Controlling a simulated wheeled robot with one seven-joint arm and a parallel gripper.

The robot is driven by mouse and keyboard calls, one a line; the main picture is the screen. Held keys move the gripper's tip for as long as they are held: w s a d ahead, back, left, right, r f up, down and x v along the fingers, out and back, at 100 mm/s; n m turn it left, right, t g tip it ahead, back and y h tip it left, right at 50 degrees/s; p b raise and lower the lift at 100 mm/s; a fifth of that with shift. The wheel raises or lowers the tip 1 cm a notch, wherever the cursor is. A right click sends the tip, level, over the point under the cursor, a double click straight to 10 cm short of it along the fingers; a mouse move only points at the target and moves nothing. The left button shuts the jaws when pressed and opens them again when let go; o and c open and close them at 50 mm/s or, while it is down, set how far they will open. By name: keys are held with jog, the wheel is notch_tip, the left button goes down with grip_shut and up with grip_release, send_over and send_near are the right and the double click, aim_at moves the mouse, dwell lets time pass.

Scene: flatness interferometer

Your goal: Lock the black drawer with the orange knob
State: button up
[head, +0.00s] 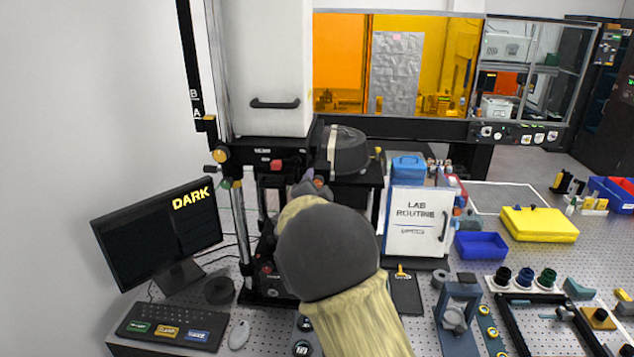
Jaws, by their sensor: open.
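My arm fills the lower middle of the head view, and its large dark grey joint blocks much of the instrument's base. Just beyond it, my gripper (309,186) shows only as a small grey part in front of the tall instrument. It is open, and its fingers are mostly hidden by my arm. A small orange knob (318,182) shows right at the gripper; I cannot tell whether they touch. The black drawer front around the knob is mostly hidden, so I cannot tell whether it is fully closed or locked.
A monitor reading DARK (160,232), a keyboard (172,326) and a mouse (239,334) are at left. A white LAB ROUTINE cabinet (415,240) stands right of my arm. Blue tray (481,245), yellow case (539,224) and optical parts crowd the perforated table at right.

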jog(key=c, duration=1)
jog(key=shift+o, duration=0.2)
jog(key=shift+f+n+b, duration=0.1)
jog(key=shift+n+b, duration=0.25)
jog(key=shift+n, duration=0.05)
jog(key=shift+a+n+b, duration=0.1)
jog(key=shift+n+b, duration=0.25)
jog(key=shift+n, duration=7.85)
